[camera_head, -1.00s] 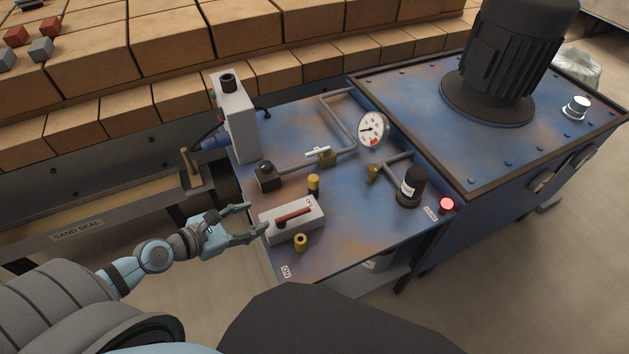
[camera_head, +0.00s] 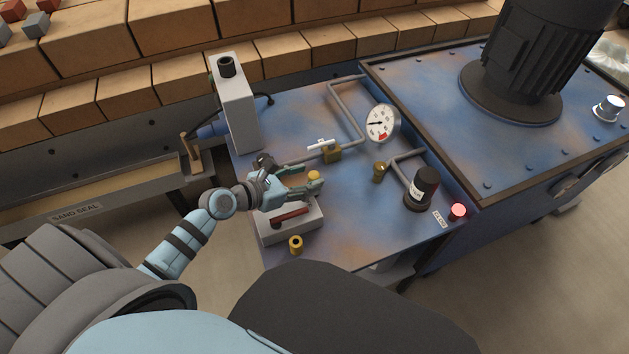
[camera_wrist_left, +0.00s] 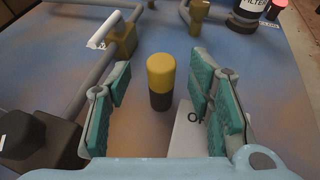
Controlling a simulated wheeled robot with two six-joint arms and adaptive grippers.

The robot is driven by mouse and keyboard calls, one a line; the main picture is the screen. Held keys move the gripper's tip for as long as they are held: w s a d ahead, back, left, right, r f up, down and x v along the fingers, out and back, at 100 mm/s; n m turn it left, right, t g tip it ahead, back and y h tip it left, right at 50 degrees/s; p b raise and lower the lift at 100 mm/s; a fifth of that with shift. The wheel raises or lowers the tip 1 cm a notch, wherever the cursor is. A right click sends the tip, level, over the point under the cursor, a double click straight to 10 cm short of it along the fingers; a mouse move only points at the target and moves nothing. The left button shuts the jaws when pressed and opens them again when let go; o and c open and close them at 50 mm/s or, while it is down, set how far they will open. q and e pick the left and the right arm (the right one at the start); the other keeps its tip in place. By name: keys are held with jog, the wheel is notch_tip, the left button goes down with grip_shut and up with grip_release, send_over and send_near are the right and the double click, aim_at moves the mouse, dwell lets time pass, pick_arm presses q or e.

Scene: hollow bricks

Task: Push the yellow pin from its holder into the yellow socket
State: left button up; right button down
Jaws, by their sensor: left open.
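The yellow pin (camera_head: 314,175) stands upright on the blue bench top. In the left wrist view its yellow top (camera_wrist_left: 160,72) sits above a dark lower part (camera_wrist_left: 160,101). My left gripper (camera_head: 311,182) is open, with one finger on each side of the pin. In the left wrist view a gap shows between the pin and each finger pad, and the open gripper (camera_wrist_left: 163,92) holds nothing. In the head view the fingers hide the pin's lower part. The yellow socket (camera_head: 296,244), a short ring with a dark hole, stands nearer the front edge. My right gripper is out of view.
A grey switch box with a red lever (camera_head: 290,217) lies between pin and socket, under my gripper. Pipes with a brass valve (camera_head: 331,154), a gauge (camera_head: 382,123) and a black filter (camera_head: 423,188) stand behind and right. The bench right of the socket is clear.

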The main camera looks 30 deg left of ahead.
aim_at(309, 178)
pick_arm(q)
jog(key=b+x, duration=0.1)
jog(key=x, duration=0.2)
jog(key=shift+w+d+f, duration=0.15)
jog(key=shift+w+d, duration=0.05)
jog(key=shift+w, duration=0.05)
jog(key=shift+s, duration=0.1)
grip_shut()
